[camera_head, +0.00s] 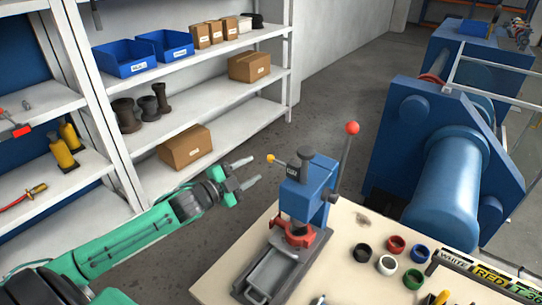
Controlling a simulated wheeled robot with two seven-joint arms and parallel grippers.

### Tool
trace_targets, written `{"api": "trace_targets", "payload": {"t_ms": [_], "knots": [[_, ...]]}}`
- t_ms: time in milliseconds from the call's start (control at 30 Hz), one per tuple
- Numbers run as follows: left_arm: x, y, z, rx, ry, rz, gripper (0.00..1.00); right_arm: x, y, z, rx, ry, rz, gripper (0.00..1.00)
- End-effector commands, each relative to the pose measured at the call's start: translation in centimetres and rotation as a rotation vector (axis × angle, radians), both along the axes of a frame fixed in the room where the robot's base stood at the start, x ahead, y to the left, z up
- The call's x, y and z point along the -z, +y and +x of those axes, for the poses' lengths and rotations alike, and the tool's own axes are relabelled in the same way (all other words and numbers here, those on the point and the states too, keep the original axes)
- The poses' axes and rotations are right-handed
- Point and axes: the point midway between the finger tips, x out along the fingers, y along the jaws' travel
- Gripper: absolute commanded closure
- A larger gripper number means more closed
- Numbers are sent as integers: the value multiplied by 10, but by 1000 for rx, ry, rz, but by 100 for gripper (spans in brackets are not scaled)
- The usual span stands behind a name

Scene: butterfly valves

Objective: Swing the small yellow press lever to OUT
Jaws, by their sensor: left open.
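The blue press (301,195) stands upright on the near table. The small yellow press lever shows as a yellow knob (271,158) on a short dark rod, sticking out to the left from the press's upper part. A black label with white letters (293,172) sits by the rod; its text is too small to read surely. My left gripper (254,170) is open and empty, just left of the yellow knob and apart from it, its fingers pointing toward the press. My right gripper is not in view.
A long press handle with a red ball (352,128) rises at the press's right. Several coloured rings (387,265) lie on the table (345,222), by a colour-word strip (490,275). White shelves (190,115) stand at left, large blue machinery (447,180) at right.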

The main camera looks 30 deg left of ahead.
Motion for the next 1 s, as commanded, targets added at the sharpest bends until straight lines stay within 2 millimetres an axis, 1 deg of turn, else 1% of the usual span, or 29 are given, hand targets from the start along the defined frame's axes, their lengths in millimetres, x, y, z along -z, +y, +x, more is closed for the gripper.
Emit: {"api": "trace_targets", "payload": {"t_ms": [33, 400, 600, 800, 1000], "knots": [[-4, -2, 6, 0, -2, -1, 58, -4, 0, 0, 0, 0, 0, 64], [-4, -17, 49, 0, -1, -3, 58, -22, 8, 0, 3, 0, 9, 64], [-3, -24, 69, 0, -2, -2, 58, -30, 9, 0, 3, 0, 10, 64], [-1, -28, 79, -1, 0, -1, 58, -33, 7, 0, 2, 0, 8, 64], [0, -28, 81, 0, 0, -1, 58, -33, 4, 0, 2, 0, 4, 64]]}}
